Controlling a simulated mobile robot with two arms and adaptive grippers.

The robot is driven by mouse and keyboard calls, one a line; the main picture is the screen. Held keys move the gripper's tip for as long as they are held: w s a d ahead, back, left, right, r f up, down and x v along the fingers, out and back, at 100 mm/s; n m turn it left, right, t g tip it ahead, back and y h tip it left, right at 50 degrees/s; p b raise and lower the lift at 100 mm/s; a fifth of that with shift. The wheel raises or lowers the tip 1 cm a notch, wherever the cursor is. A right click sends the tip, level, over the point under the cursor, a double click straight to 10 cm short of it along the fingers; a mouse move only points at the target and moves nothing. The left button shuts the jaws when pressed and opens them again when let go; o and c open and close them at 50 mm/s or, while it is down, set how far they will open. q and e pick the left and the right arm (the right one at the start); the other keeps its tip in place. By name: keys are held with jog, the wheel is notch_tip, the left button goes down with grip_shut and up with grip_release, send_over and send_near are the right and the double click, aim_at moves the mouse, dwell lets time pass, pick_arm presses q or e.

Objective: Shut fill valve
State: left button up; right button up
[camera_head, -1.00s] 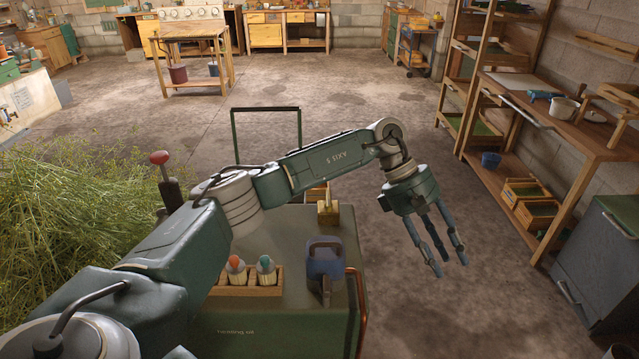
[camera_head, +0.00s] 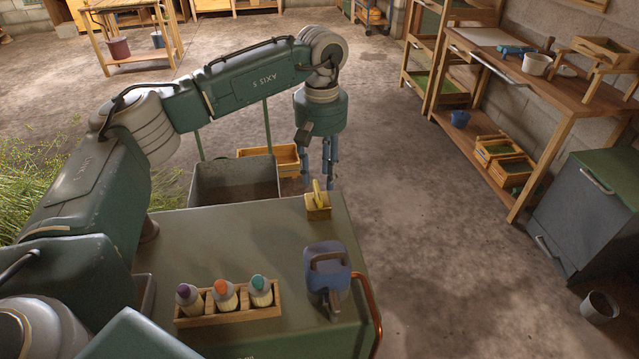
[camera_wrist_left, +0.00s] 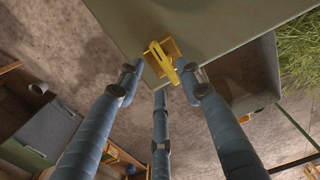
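I cannot make out a fill valve in either view. My left gripper (camera_head: 319,162) hangs with its fingers pointing down, past the far right corner of the green cart top (camera_head: 250,240). Its fingers are spread and nothing is between them in the head view. In the left wrist view, the fingers (camera_wrist_left: 160,82) are apart. A yellow item (camera_wrist_left: 158,58) in a small wooden holder shows just beyond their tips, at the cart's corner. The same yellow item (camera_head: 317,190) stands in its holder (camera_head: 318,212) in the head view. My right gripper is not in view.
On the cart stand a wooden rack (camera_head: 228,312) of capped bottles and a blue can (camera_head: 327,272). A grey bin (camera_head: 235,180) and a wooden crate (camera_head: 285,157) lie beyond. A workbench (camera_head: 520,88) stands at right. The floor between is clear.

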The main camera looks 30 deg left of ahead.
aim_at(319, 191)
pick_arm(q)
jog(key=f, duration=0.4)
jog(key=shift+a+p, duration=0.2)
jog(key=shift+p, duration=0.15)
jog(key=shift+d+f, duration=0.1)
jog(key=shift+f, duration=0.4)
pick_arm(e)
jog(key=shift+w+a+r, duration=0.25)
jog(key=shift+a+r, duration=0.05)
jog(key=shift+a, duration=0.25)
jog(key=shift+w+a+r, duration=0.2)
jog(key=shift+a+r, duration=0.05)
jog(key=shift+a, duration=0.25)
pick_arm(q)
jog(key=c, duration=0.9)
jog(key=shift+w, duration=0.1)
grip_shut()
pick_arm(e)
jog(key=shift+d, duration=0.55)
